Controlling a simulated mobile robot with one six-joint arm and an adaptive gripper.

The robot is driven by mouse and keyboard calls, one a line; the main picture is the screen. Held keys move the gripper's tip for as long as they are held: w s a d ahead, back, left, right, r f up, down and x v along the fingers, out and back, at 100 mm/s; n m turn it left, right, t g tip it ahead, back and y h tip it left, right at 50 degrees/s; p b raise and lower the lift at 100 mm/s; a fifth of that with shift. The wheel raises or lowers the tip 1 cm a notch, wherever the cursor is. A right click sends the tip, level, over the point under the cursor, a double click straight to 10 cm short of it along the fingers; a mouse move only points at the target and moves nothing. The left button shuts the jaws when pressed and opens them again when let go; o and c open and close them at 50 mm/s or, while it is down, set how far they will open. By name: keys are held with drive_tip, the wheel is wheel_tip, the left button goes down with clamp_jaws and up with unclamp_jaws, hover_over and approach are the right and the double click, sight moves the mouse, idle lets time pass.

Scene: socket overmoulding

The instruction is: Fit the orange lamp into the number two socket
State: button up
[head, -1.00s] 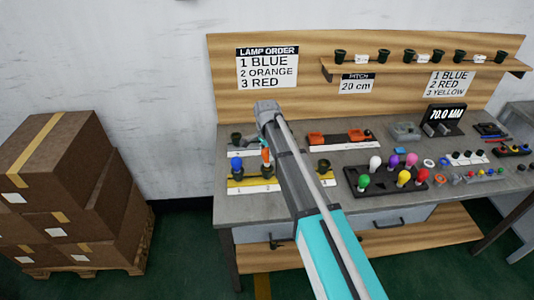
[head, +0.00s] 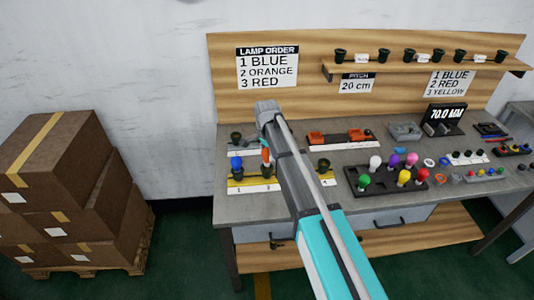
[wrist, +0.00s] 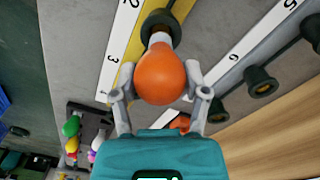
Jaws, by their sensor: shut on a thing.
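My gripper (wrist: 160,88) is shut on the orange lamp (wrist: 161,76), one finger on each side of its bulb. The lamp's pale neck (wrist: 160,40) points at a dark socket (wrist: 148,24) on the yellow strip, beside the printed 2. The neck overlaps the socket mouth; I cannot tell how deep it sits. In the head view the orange lamp (head: 266,157) stands right of the blue lamp (head: 236,163), which is upright at position 1. My arm hides part of the strip, and mostly hides my gripper.
An empty socket (head: 324,164) stands at the strip's right end. Behind is a white strip with dark sockets (wrist: 262,82). A black rack (head: 387,188) of coloured lamps is on the right. The lamp order sign (head: 267,67) reads blue, orange, red.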

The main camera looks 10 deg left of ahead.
drive_tip(key=shift+f+b, duration=1.1)
drive_tip(key=shift+f, duration=0.05)
drive_tip(key=o, duration=1.1)
drive_tip(key=shift+r, duration=0.2)
wheel_tip(320, 180, up, 8)
drive_tip(key=p, duration=0.8)
drive_tip(key=shift+p, duration=0.3)
drive_tip(key=d+m, duration=0.1)
drive_tip(key=d, duration=0.9)
drive_tip(key=s+d+m, duration=0.1)
drive_tip(key=d+m, duration=0.1)
drive_tip(key=d, duration=0.8)
drive_tip(key=s+d+m, duration=0.1)
drive_tip(key=d+m, duration=0.1)
drive_tip(key=d, duration=0.8)
drive_tip(key=shift+s+d+f+b, duration=0.1)
drive_tip(key=shift+d+f+b, duration=0.25)
drive_tip(key=shift+b, duration=0.05)
drive_tip(key=shift+s, duration=0.1)
